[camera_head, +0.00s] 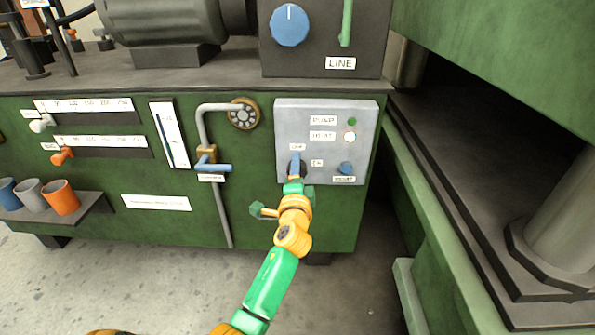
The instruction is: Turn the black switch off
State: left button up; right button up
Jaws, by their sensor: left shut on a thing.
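The black switch (303,168) sits at the lower left of a grey control panel (365,125). An upright blue piece shows in front of it, under a label that seems to read OFF. A label that seems to read ON is to its right. My left gripper (294,184) is at the switch from below, shut on it, and hides part of it. The switch's exact angle is hard to tell. My right gripper is not in view.
A blue knob (345,168) is on the panel right of the switch. A grey pipe with a blue-handled valve (214,167) runs to the left. Cups (61,197) stand on a shelf at far left. A green machine frame (480,70) fills the right side.

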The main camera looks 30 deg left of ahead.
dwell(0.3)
pick_arm(q)
jog(key=o, duration=1.4)
jog(key=shift+s+d, duration=0.1)
jog(key=p+v, duration=0.1)
jog(key=v, duration=0.6)
jog(key=shift+p, duration=0.35)
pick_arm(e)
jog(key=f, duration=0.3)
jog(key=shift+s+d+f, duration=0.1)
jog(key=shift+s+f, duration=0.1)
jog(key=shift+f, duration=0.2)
pick_arm(q)
jog(key=shift+f, duration=0.1)
